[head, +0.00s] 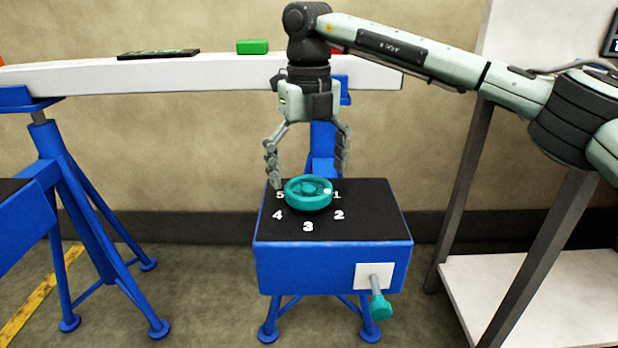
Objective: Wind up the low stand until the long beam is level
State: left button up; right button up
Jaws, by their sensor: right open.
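The long white beam (220,74) runs across the back on two blue stands. I cannot tell for sure from this view whether it is level. The left stand (75,185) is in full view; the right stand (322,145) is partly hidden behind my gripper and a blue box (330,268). A teal handwheel (309,203) lies on the box's black top, with numbers 1 to 5 around it and a white mark near the 1. My right gripper (308,172) points down, open and empty, its fingers either side above the wheel. My left gripper is out of view.
A black flat device (158,54), a green block (252,47) and a partly hidden red block lie on the beam. A crank with a teal knob (381,307) sticks out of the box's front. A white-shelved rack (520,285) stands right; another blue box (22,222) is far left.

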aim_at(309, 186)
notch_tip(309, 186, up, 10)
jog(key=shift+r, duration=0.15)
dwell(0.4)
